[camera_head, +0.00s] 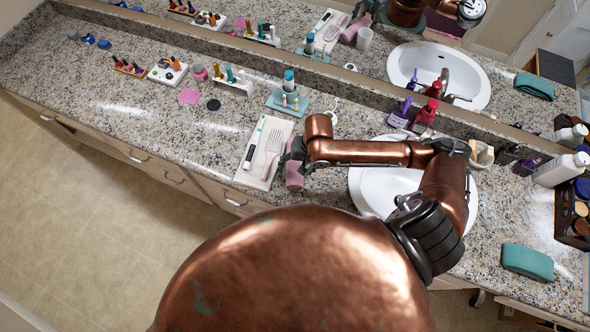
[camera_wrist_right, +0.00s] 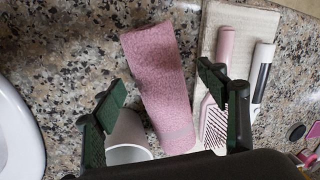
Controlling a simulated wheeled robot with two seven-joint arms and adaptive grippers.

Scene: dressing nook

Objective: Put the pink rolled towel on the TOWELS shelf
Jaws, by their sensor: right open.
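The pink rolled towel (camera_head: 294,177) lies on the granite counter, between a pale tray and the sink, partly hidden by my right gripper (camera_head: 297,152). In the right wrist view the pink towel (camera_wrist_right: 160,85) lies lengthwise between the two spread fingers of my right gripper (camera_wrist_right: 163,95). The gripper is open and holds nothing; I cannot tell how far above the towel its fingertips are. My left gripper is not in view. I see no shelf labelled TOWELS in either view.
A white cup (camera_wrist_right: 127,138) stands close beside the towel. The sink (camera_head: 375,188) is beneath my right arm. A teal rolled towel (camera_head: 527,262) lies at right, near bottles. The mirror repeats objects.

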